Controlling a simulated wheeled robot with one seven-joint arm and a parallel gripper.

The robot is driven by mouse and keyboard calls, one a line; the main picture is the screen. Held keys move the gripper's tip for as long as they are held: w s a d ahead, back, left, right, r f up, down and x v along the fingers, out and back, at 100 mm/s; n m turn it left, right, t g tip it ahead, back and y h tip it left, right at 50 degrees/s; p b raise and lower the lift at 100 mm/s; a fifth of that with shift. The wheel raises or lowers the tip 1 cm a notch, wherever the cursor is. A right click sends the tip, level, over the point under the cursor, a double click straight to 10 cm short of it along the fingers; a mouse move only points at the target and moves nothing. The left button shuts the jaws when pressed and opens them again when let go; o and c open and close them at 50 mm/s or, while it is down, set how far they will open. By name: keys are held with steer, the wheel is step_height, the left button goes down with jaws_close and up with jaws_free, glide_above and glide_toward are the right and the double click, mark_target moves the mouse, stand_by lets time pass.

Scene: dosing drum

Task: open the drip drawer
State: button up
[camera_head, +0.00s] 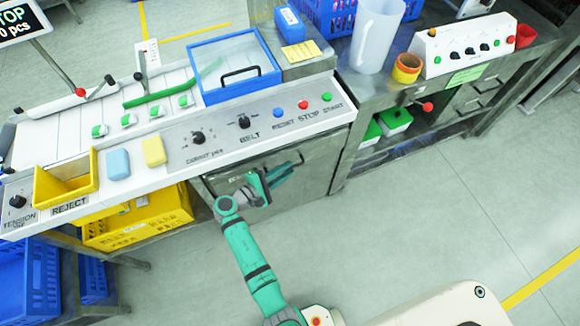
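A grey steel front (316,165) lies under the control panel. It has a faint label and dark detail near my gripper, partly hidden by it. I cannot tell for sure that this front is the drip drawer, and no drawer stands visibly pulled out there. My gripper (272,182), dark with green parts, is at this front, near its left half. Whether it touches the front or a handle cannot be told. Its fingertips are too small and overlapped to show whether they are open or shut.
The control panel (225,140) has black knobs and blue, red and green buttons. A blue-framed clear lid (235,66) sits above it. A yellow bin (66,185) and yellow crate (140,218) are at left. A side bench (455,85) stands right. The floor (430,215) at right is clear.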

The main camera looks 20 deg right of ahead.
steer(key=shift+x, duration=1)
steer(key=shift+w+d+f, duration=0.1)
steer(key=shift+w+d, duration=0.05)
steer(key=shift+d, duration=0.15)
steer(key=shift+a, duration=0.15)
jaws_close()
